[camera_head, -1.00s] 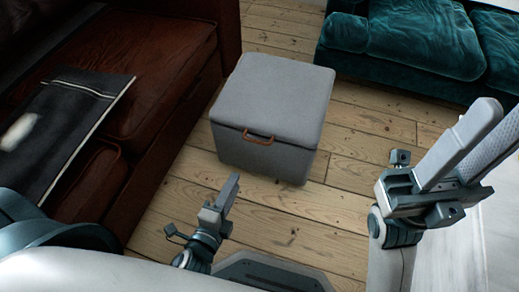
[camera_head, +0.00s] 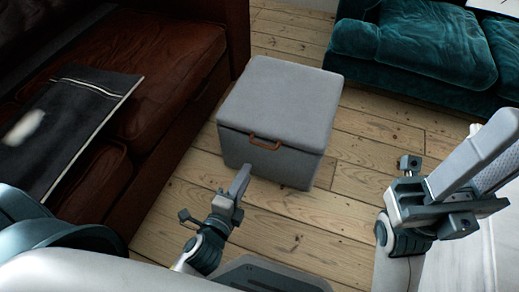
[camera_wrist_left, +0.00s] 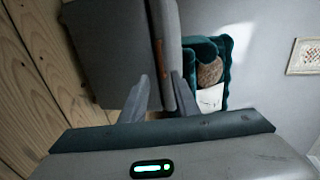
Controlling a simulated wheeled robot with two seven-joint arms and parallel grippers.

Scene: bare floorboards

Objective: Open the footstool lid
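The grey fabric footstool (camera_head: 265,155) stands on the floorboards with its lid (camera_head: 282,98) shut. A brown handle (camera_head: 264,142) is on the lid's front edge. My left gripper (camera_head: 244,172) is just in front of the footstool, below the handle. In the left wrist view the footstool (camera_wrist_left: 110,50) appears turned on its side, with the handle (camera_wrist_left: 163,62) beyond and between my open fingers (camera_wrist_left: 158,88). Nothing is between the fingers. My right gripper (camera_head: 505,135) is raised at the right edge, with its fingers apart, away from the footstool.
A brown leather sofa (camera_head: 170,70) with a dark cloth item (camera_head: 75,110) on it stands close on the left. A teal sofa (camera_head: 430,50) is at the back right. Bare floorboards (camera_head: 350,195) lie to the right of the footstool.

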